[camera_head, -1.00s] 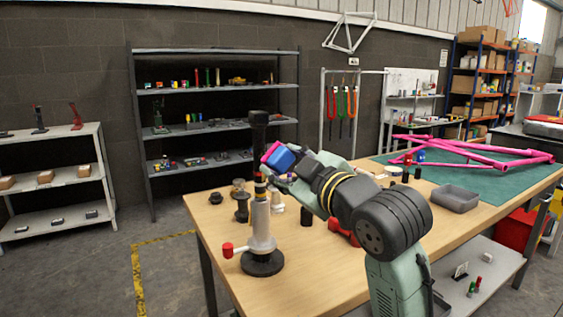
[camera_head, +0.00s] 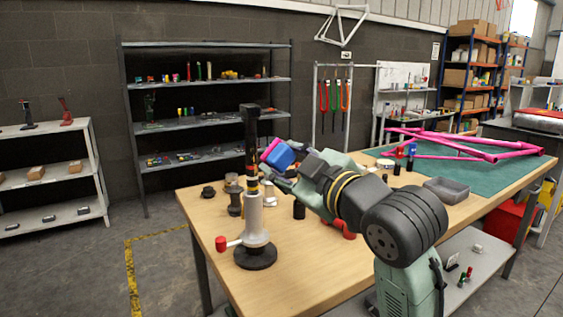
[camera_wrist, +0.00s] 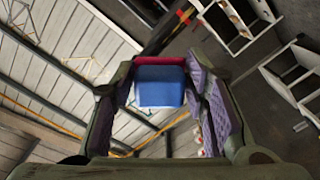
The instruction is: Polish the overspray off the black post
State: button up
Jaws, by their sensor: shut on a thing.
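The black post (camera_head: 250,135) stands upright in a silver clamp stand (camera_head: 253,215) near the left end of the wooden bench. Orange and yellowish marks show partway down the post. My gripper (camera_head: 284,168) is shut on a blue and pink block (camera_head: 277,154), just right of the post at about mid-height. The block's pink face is toward the post. In the head view I cannot tell whether they touch. In the wrist view the block (camera_wrist: 160,88) sits between the purple finger pads, its blue side toward the camera, with a pink edge beyond.
The stand has a round black base (camera_head: 255,257) and a red-tipped handle (camera_head: 221,243). Dark round parts (camera_head: 234,200) stand behind it. The bench's front left is clear.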

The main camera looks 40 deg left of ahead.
aim_at(256, 146)
jog(key=shift+x, duration=3.5)
jog(key=shift+p+x, duration=0.4)
jog(key=shift+x, duration=0.6)
jog(key=shift+w+f, duration=0.1)
jog(key=shift+f, duration=0.15)
jog(key=shift+f+b, duration=2.7)
jog(key=shift+f, duration=0.9)
jog(key=shift+r, duration=0.1)
jog(key=shift+r+p, duration=3.2)
jog(key=shift+r, duration=0.5)
jog(key=shift+f, duration=0.1)
